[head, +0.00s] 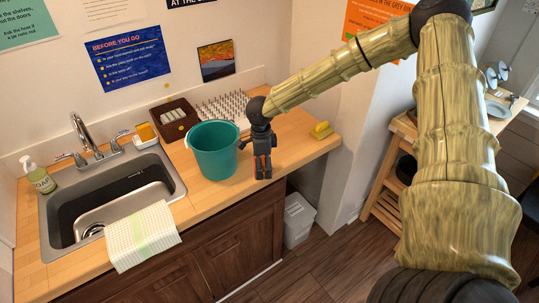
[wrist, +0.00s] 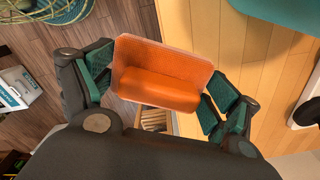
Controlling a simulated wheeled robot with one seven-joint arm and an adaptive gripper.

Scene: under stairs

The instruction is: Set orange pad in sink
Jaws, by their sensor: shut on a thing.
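My gripper (head: 263,173) is near the counter's front edge, right of the teal bucket and well to the right of the sink. In the wrist view its two green-lined fingers (wrist: 160,92) are shut on the orange pad (wrist: 160,88), a rounded rectangular piece with a raised bar across it. The steel sink (head: 168,161) is set into the counter at the left, with a dark basin.
The teal bucket (head: 214,151) stands between my gripper and the sink. A striped cloth (head: 143,236) hangs over the sink's front edge. A faucet (head: 84,133), a soap bottle (head: 40,178) and an orange-and-white item (head: 146,133) surround it. A yellow item (head: 321,129) lies on the counter's right.

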